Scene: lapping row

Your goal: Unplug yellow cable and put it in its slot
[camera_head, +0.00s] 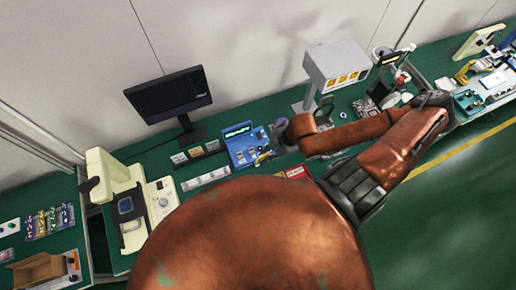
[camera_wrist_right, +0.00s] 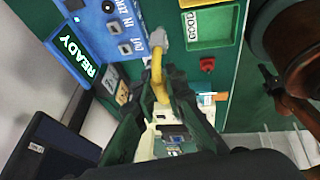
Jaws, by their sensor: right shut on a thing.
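The blue test box (camera_head: 240,146) stands on the green bench, and in the right wrist view its lit screen (camera_wrist_right: 78,46) reads READY. The yellow cable (camera_wrist_right: 157,72) runs down from a grey plug (camera_wrist_right: 158,40) at the box's edge, beside the IN and OUT labels. Whether the plug is still seated is unclear. My right gripper (camera_wrist_right: 162,86) is shut on the yellow cable just below the plug; in the head view it is at the box's right side (camera_head: 264,155). My left gripper is not in view. I cannot make out a cable slot.
A dark monitor (camera_head: 168,95) stands behind the box on the left. A white machine (camera_head: 122,200) is at the left, and a grey cabinet on a stand (camera_head: 337,64) at the back right. A red button (camera_wrist_right: 207,64) and a tray labelled GOOD (camera_wrist_right: 212,22) are close to my gripper.

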